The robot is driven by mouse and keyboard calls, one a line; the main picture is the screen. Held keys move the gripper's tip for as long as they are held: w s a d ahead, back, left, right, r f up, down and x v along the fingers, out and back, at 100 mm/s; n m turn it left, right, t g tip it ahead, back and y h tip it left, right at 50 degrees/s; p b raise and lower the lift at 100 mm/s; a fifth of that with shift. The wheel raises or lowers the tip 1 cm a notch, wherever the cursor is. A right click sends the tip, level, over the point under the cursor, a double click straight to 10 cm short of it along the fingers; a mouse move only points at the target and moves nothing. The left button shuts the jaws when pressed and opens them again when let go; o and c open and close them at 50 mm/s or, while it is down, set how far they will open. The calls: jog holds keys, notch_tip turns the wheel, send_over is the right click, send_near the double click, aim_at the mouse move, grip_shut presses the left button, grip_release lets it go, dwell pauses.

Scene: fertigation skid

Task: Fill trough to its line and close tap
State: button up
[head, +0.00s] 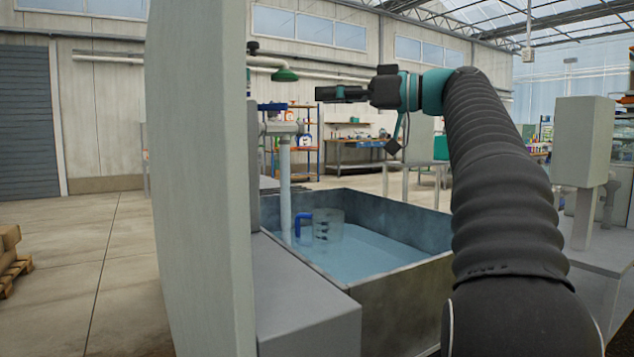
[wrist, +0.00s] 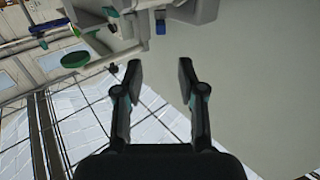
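The grey trough (head: 400,296) holds pale blue water (head: 365,252); I cannot make out its fill line. A tap with a blue handle (head: 272,107) stands above its far left end. A pale vertical column (head: 285,190) runs from the tap down into the trough; I cannot tell whether it is pipe or water. A clear jug (head: 328,232) with a blue handle and dark marks is in the trough. My gripper (head: 322,94) is above the trough, right of the tap and apart from it. In the wrist view my gripper (wrist: 160,72) is open and empty.
A tall grey panel (head: 200,180) stands close at left, with a grey block (head: 305,300) beside the trough. A green shower-like head (head: 285,75) hangs near the tap and also shows in the wrist view (wrist: 75,60). Open floor (head: 110,250) lies at left.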

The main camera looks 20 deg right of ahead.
notch_tip(320, 180, up, 8)
jog(key=d+h+p, duration=0.1)
jog(key=p, duration=0.7)
jog(key=g+h+p, duration=0.2)
jog(key=g+h, duration=0.1)
send_near(272, 110)
jog(key=x, duration=0.7)
jog(key=shift+w+r, duration=0.35)
jog(key=shift+w, duration=0.1)
grip_shut()
